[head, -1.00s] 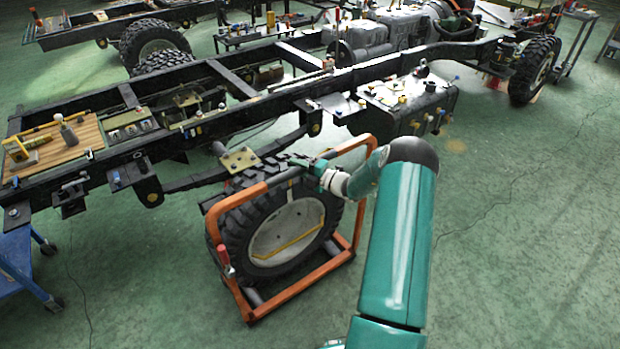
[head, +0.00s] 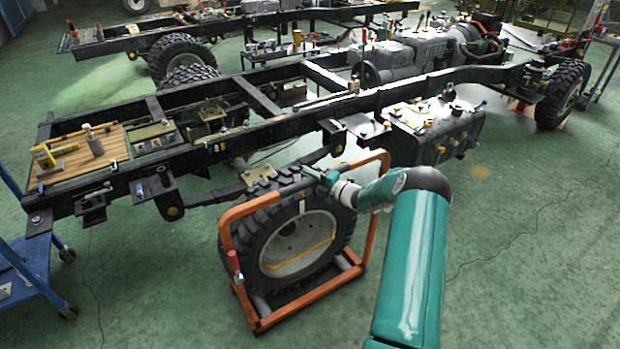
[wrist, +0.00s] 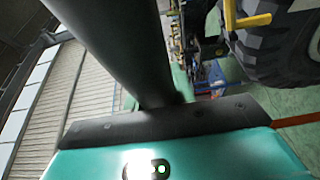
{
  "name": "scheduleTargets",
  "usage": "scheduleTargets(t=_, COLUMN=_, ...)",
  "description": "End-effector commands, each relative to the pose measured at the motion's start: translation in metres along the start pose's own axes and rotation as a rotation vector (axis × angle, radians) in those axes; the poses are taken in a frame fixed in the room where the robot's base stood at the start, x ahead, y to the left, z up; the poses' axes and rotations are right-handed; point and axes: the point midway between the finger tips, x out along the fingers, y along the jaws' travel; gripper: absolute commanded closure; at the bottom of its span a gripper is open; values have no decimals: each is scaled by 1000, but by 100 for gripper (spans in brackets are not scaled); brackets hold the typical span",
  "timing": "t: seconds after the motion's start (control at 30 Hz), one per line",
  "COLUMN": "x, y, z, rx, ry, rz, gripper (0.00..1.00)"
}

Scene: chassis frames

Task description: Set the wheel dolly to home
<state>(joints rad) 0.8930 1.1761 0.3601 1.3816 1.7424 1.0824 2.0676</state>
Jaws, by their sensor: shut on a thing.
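The wheel dolly (head: 372,215) is an orange tube frame standing upright on the floor beside the truck chassis. It holds a large black tyre (head: 262,240) with a pale hub (head: 298,245) and a yellow strap across it. A red-handled lever (head: 234,262) is on its left side. My gripper (head: 318,173) is at the dolly's top bar and shut on it; the fingertips are small and partly hidden. In the wrist view a thick dark tube crosses the middle, the tyre (wrist: 275,50) shows at upper right, and a thin orange bar (wrist: 298,120) shows at right.
The long black chassis (head: 290,122) runs just behind the dolly, with a bare brake hub plate (head: 262,176) close behind the tyre. A fuel tank (head: 440,125) hangs to the right. A blue cart (head: 28,270) stands at left. Green floor is free in front and right.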

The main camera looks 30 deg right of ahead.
Motion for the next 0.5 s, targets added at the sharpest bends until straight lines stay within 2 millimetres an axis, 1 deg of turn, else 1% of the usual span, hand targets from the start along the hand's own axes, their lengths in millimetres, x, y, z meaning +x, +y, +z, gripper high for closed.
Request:
scheduleTargets(t=0.03, x=1, y=1, z=-1, rx=0, ry=4, rz=3, gripper=100)
scheduleTargets(t=0.07, x=1, y=1, z=-1, rx=0, ry=4, rz=3, gripper=73)
scheduleTargets(t=0.1, x=1, y=1, z=-1, rx=-1, ry=4, rz=3, gripper=65)
scheduleTargets(t=0.17, x=1, y=1, z=-1, rx=0, ry=3, rz=2, gripper=53)
scheduleTargets(t=0.5, x=0, y=0, z=0, rx=0, ry=2, rz=0, gripper=53)
